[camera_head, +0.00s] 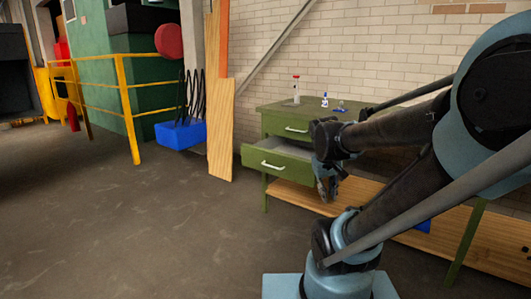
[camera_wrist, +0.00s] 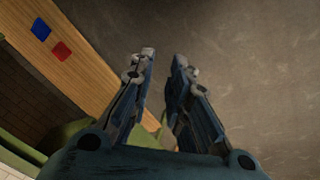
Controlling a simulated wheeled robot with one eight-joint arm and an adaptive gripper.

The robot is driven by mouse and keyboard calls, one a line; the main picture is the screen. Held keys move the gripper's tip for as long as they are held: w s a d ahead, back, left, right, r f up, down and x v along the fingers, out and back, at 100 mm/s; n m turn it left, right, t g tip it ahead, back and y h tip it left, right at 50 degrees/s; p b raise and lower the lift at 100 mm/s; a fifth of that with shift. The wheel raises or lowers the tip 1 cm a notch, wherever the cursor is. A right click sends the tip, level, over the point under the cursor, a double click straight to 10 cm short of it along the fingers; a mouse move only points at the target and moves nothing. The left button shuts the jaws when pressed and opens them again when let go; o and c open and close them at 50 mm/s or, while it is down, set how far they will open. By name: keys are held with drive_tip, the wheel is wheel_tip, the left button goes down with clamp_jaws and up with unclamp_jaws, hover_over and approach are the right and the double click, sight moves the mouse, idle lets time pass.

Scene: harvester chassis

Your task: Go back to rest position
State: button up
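My gripper (camera_wrist: 163,55) points down over the grey floor in the wrist view, with a narrow gap between its two fingers and nothing held there. In the head view my gripper (camera_head: 328,190) hangs at the end of my bent arm, in front of the green workbench (camera_head: 262,118). The bench's lower drawer (camera_head: 275,166) stands pulled out, with a white handle. The upper drawer (camera_head: 296,129) looks shut. My arm hides the right part of the bench.
On the bench top stand a red-capped clear container (camera_head: 296,88), a small blue-and-white bottle (camera_head: 325,100) and a small blue item (camera_head: 340,110). A wooden lower shelf (camera_head: 290,194) holds a blue item and a red item (camera_wrist: 61,51). Yellow railings (camera_head: 127,110) stand left. The floor at front left is clear.

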drive_tip(key=s+a+f+y, duration=0.1)
drive_tip(key=s+f, duration=0.1)
drive_tip(key=s, duration=0.2)
drive_tip(key=s+a+f+m+y, duration=0.1)
drive_tip(key=s+f, duration=0.1)
drive_tip(key=s, duration=0.3)
drive_tip(key=shift+a+f+g, duration=0.15)
drive_tip(key=shift+f+g, duration=0.15)
drive_tip(key=shift+w+f, duration=0.2)
drive_tip(key=shift+w, duration=0.3)
